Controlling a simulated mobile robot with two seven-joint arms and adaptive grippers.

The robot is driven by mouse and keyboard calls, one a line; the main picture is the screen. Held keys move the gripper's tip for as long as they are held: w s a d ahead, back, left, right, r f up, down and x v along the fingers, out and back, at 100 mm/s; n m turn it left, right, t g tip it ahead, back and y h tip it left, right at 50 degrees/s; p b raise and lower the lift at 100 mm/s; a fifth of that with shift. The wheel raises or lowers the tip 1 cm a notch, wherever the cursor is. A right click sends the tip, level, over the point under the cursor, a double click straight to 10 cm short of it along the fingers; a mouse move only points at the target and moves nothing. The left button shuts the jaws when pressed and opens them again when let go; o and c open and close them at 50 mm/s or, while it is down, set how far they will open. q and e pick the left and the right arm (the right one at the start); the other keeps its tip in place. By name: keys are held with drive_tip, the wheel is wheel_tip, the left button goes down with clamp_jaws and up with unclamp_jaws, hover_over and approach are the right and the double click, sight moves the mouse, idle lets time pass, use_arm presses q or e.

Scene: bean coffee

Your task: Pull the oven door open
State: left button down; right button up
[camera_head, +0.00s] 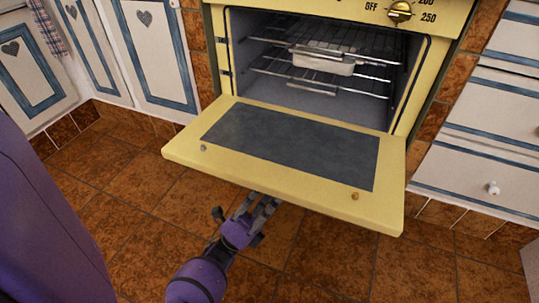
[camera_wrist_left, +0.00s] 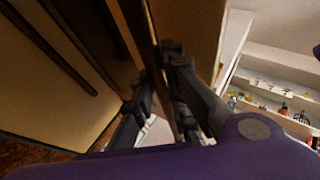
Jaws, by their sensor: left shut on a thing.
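The yellow oven door (camera_head: 275,183) is swung down and open in the head view, about level, with its dark window (camera_head: 295,143) facing up. My left gripper (camera_head: 262,201) is under the door's front edge, its fingertips partly hidden by the door. In the left wrist view, its fingers (camera_wrist_left: 165,92) are shut around a thin bar, which looks like the door handle (camera_wrist_left: 154,45). The handle is hidden below the door in the head view. My right gripper is in neither view.
White and blue cabinets stand at left (camera_head: 155,45) and right (camera_head: 490,130). The brown tiled floor (camera_head: 330,265) in front is clear.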

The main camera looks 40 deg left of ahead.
use_arm(q)
drive_tip(key=shift+w+a+r, duration=0.15)
drive_tip(key=shift+w, duration=0.15)
drive_tip(key=c, duration=1.8)
unclamp_jaws()
drive_tip(key=shift+s+f, duration=0.15)
drive_tip(key=shift+f, duration=0.1)
drive_tip(key=v, duration=1.1)
drive_tip(key=shift+s+f, duration=0.2)
